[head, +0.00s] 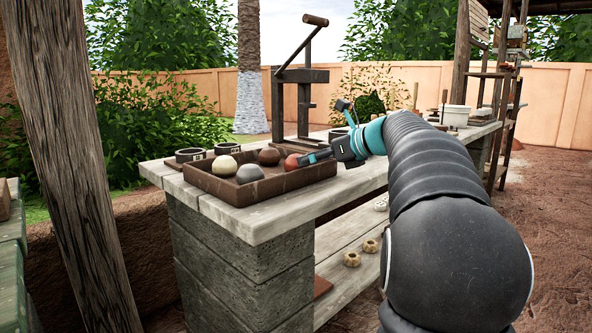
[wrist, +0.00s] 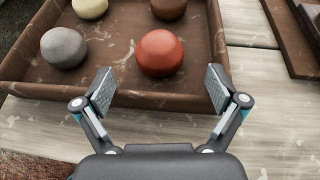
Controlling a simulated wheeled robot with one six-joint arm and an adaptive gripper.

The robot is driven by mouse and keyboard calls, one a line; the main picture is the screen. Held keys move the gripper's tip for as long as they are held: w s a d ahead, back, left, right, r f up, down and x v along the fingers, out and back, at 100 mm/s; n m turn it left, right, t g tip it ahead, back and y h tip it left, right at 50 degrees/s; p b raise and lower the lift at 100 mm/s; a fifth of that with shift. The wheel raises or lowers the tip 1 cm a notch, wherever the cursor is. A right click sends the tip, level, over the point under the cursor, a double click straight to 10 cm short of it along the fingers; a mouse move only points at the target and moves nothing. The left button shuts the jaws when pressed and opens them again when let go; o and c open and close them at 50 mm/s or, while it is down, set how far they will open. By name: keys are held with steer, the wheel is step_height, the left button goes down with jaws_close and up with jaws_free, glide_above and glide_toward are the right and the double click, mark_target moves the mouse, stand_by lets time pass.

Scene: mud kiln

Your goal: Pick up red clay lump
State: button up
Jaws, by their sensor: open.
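The red clay lump (wrist: 160,53) is a smooth, round, orange-red ball in the near part of a brown tray in the wrist view. In the wrist view my gripper (wrist: 160,92) is open and empty. Its two fingers point toward the red lump, one to each side and a little short of it. The fingers do not touch it.
The brown tray (head: 258,188) also holds a grey lump (head: 249,174), a cream lump (head: 224,166) and a brown lump (head: 268,157). It stands on a wooden bench top (head: 256,219). A dark lever press (head: 304,100) rises behind. Dark round pots (head: 190,155) stand behind the tray.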

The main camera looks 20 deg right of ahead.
mark_target(296, 163)
steer(key=shift+b+x, duration=0.35)
steer(key=shift+x, duration=2.8)
steer(key=c, duration=1.4)
